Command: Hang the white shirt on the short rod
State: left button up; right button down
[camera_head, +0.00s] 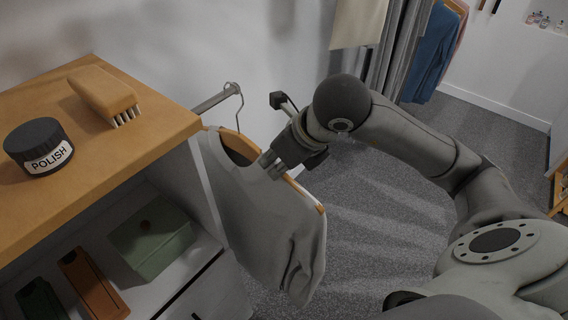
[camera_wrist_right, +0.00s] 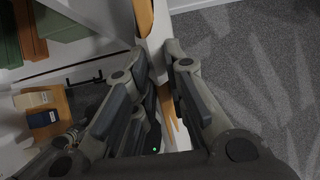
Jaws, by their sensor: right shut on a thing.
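The white shirt (camera_head: 262,215) hangs on a wooden hanger (camera_head: 305,193) beside the shelf unit in the head view. My right gripper (camera_head: 273,166) is shut on the hanger near the collar. The short rod (camera_head: 214,99) sticks out above the shirt, behind the wooden top. The hanger's wire hook (camera_head: 241,104) is at the rod's outer end and looks looped over it; I cannot tell whether it rests there. In the right wrist view, the fingers (camera_wrist_right: 158,55) close around the hanger area, with their grip partly hidden. My left gripper is not in view.
A wooden-topped shelf unit (camera_head: 128,147) stands at the left, close to the shirt. It carries a brush (camera_head: 103,91) and a polish jar (camera_head: 36,143). A green box (camera_head: 152,238) sits on a lower shelf. Other clothes (camera_head: 432,52) hang at the back.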

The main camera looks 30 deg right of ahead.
aim_at(256, 156)
jog(key=shift+w+a, duration=0.2)
jog(key=shift+w, duration=0.4)
jog(key=shift+w+a, duration=0.2)
jog(key=shift+w, duration=0.35)
jog(key=shift+w+a+f+b, duration=0.25)
jog(key=shift+w+f+b, duration=0.3)
jog(key=shift+w, duration=0.2)
jog(key=shift+w+a+f+b, duration=0.25)
jog(key=shift+w+f+b, duration=0.15)
jog(key=shift+w+b, duration=0.25)
jog(key=shift+s+b+x, duration=0.25)
jog(key=shift+b+x, duration=0.9)
jog(key=shift+x, duration=0.15)
jog(key=shift+f, duration=0.15)
jog(key=c, duration=1.4)
grip_release()
jog(key=shift+c, duration=0.2)
jog(key=shift+o, duration=0.3)
jog(key=shift+f, duration=0.1)
